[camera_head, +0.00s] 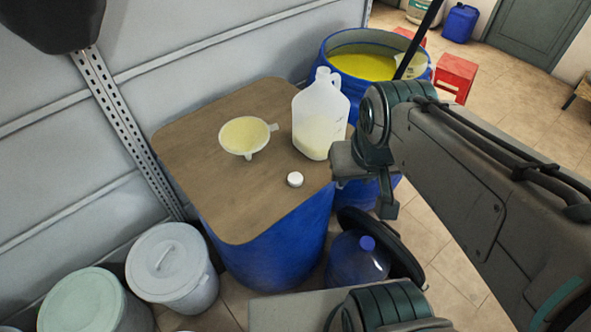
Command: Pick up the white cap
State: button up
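The white cap (295,179) lies on the brown board (200,190) that tops a blue drum, near the board's right front edge. A translucent white jug (318,120) stands upright just behind the cap. A cream funnel (245,137) lies on the board to the left of the jug. My arm reaches in from the right, and my gripper (388,207) shows at its end, to the right of the cap and apart from it. The view does not show clearly whether its fingers are open or shut.
A blue drum of yellow liquid (365,66) with a dark stick in it stands behind the jug. Lidded buckets (172,265) stand at the lower left. A large blue bottle (356,262) is on the floor below. The board's front left part is clear.

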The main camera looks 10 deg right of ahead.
aim_at(294, 179)
jog(key=z, duration=0.95)
jog(key=k, duration=0.75)
jog(key=u, duration=0.85)
jog(key=i, duration=0.5)
jog(key=u, duration=0.05)
